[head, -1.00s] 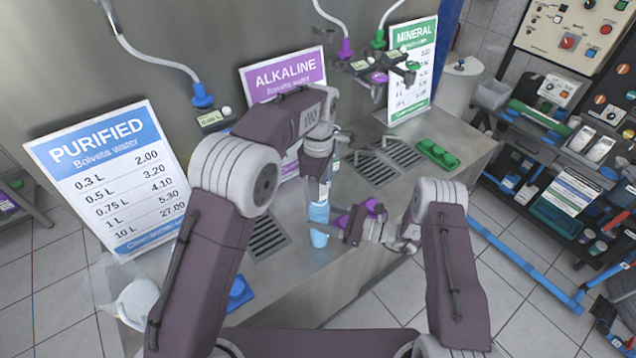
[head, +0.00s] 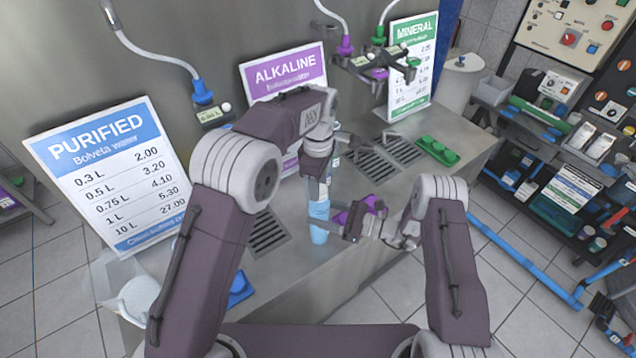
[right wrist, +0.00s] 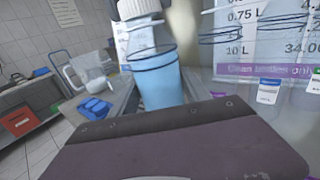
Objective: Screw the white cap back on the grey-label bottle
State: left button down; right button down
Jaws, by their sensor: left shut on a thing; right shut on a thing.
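A pale blue, see-through bottle (head: 319,234) stands upright on the steel counter near its front edge. Its blue lower body (right wrist: 158,82) also shows in the right wrist view, with a clear and whitish upper part. A white cap (right wrist: 137,8) shows above it at the top edge of that view; whether it is seated or turned cannot be told. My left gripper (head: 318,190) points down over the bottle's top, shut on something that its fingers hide. My right gripper (head: 338,222) comes in level from the right and is shut on the bottle's body.
A blue tray (head: 241,287) and a clear jug (head: 138,297) are at the counter's left. Drain grates (head: 268,232) and a green tray (head: 437,151) lie on the counter. Price signs (head: 112,178) and hanging taps (head: 203,95) stand behind. A tool shelf (head: 560,150) is at right.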

pick_arm(q)
jog(key=m, duration=0.5)
jog(key=shift+w, duration=0.1)
jog(key=m, duration=0.6)
jog(key=shift+d+m, duration=0.2)
jog(key=shift+m, duration=0.2)
jog(key=m, duration=0.6)
jog(key=shift+d+m, duration=0.1)
jog(key=shift+m, duration=0.3)
jog(key=m, duration=0.6)
jog(key=shift+d+m, duration=0.1)
jog(key=shift+m, duration=0.2)
jog(key=m, duration=1.3)
jog(key=shift+s, duration=0.25)
jog(key=m, duration=0.6)
jog(key=shift+m, duration=0.3)
jog(key=m, duration=0.7)
jog(key=shift+s+a+f, duration=0.1)
jog(key=shift+a, duration=0.15)
